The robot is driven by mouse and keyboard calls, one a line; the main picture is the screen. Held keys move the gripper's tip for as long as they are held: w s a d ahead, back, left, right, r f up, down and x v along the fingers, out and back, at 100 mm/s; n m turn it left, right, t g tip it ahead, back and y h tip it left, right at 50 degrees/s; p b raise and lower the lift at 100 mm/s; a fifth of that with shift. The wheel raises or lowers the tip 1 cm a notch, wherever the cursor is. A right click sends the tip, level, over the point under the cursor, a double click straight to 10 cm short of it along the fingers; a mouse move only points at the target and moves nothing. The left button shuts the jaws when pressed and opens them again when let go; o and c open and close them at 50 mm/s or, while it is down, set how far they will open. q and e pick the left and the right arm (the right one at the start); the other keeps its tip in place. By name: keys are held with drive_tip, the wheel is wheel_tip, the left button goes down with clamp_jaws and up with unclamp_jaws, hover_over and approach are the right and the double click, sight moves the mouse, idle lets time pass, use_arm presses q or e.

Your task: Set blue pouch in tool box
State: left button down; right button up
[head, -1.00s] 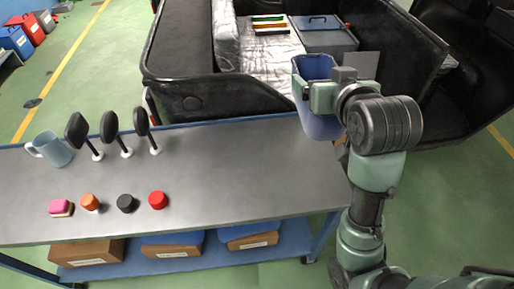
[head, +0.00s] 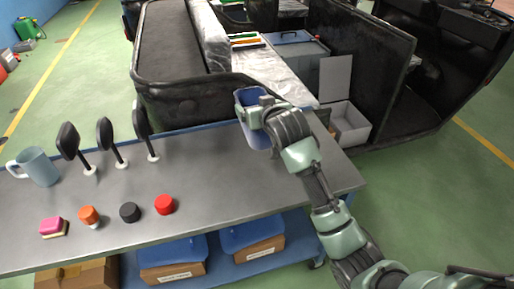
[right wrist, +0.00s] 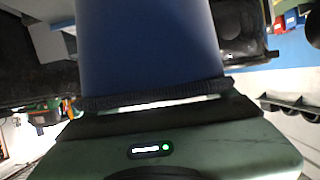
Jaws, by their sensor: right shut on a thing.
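The blue pouch (head: 257,138) is in my right gripper (head: 256,110), above the far edge of the grey workbench. The gripper is shut on it and partly covers it. The pouch (right wrist: 150,45) also fills the upper middle of the right wrist view, above the gripper body. An open grey box (head: 352,124) with an upright panel stands nearer, right of the bed. I cannot tell which is the tool box. My left gripper is not in view.
The workbench (head: 190,190) carries a blue mug (head: 40,167), several black-headed stands (head: 106,133), a pink block (head: 52,226) and orange, black and red caps (head: 164,204). The black vehicle (head: 180,95) stands behind it. Green floor is clear at right.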

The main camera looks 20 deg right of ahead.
wheel_tip(320, 180, down, 14)
drive_tip(key=shift+a+r, duration=0.1)
drive_tip(key=shift+r, duration=0.15)
drive_tip(key=shift+f, duration=0.1)
drive_tip(key=o, duration=1.7)
drive_tip(key=shift+f, duration=0.1)
